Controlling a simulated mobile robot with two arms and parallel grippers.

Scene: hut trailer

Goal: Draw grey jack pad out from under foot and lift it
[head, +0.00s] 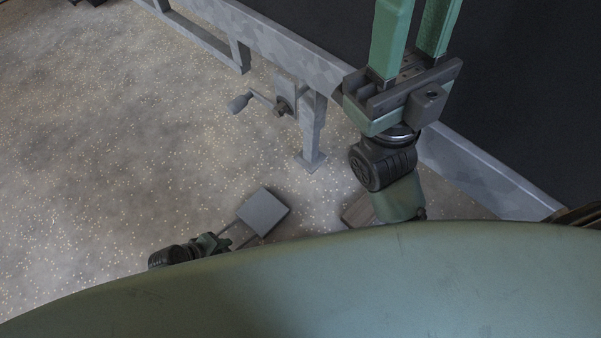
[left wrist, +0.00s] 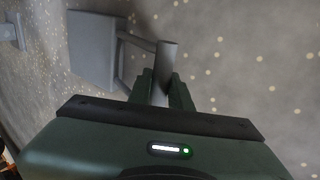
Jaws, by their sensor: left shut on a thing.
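The grey jack pad (head: 263,212) is a square plate with a rod handle, seen near the bottom middle of the head view. It also shows at the upper left of the left wrist view (left wrist: 92,50). My left gripper (head: 222,240) is shut on the pad's handle (left wrist: 165,60). The foot (head: 311,161) is the base plate of a grey leg, behind and right of the pad. The pad is clear of the foot, with a gap between them. Its height above the ground is hard to tell. My right gripper (head: 414,35) is open and empty; its fingertips are cut off.
A crank handle (head: 240,103) sticks out left of the leg. The grey trailer frame (head: 290,48) runs diagonally behind, with a dark wall above. A brown block (head: 358,211) lies right of the pad. Speckled ground (head: 110,140) to the left is clear.

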